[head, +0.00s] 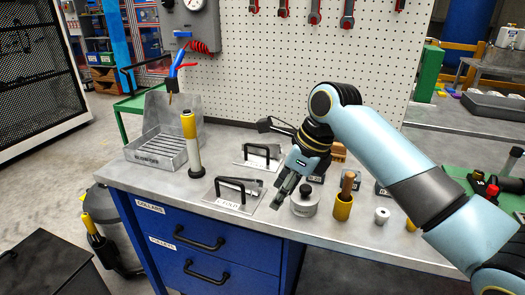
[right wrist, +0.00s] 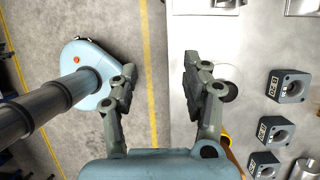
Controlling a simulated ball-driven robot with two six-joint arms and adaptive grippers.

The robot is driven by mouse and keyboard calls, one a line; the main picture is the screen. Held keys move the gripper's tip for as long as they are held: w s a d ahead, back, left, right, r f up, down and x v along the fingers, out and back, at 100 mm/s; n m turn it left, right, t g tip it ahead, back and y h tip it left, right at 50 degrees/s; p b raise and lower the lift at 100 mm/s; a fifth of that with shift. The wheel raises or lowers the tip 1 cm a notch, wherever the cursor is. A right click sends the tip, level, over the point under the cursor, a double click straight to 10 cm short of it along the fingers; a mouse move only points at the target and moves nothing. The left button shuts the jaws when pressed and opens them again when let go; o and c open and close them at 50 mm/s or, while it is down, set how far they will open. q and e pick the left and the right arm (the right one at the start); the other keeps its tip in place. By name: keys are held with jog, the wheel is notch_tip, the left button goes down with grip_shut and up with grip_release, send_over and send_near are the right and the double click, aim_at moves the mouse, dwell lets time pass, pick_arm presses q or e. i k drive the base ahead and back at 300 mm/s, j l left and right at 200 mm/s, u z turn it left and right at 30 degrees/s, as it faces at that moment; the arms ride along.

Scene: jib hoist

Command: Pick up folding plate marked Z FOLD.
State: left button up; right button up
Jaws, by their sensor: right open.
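The folding plate marked Z FOLD (head: 210,193) lies flat on the grey bench top near its front edge. It is a thin metal plate with a black bar handle (head: 240,184) and a white label on its front. A second, similar plate with a black handle (head: 262,151) lies further back. My right gripper (head: 284,188) is to the right of the Z FOLD plate, pointing down, open and empty. In the right wrist view its jaws (right wrist: 158,88) are apart over the bench edge and floor. I cannot identify the Z FOLD plate there. My left gripper is not in view.
A round metal weight (head: 304,203) stands close to my right gripper. A yellow-topped post (head: 192,145) and a metal tray (head: 158,150) stand left. Labelled blocks (right wrist: 290,87) sit on the bench.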

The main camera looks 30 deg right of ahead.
aim_at(265, 156)
jog(key=i+l, duration=0.75)
jog(key=i, duration=0.1)
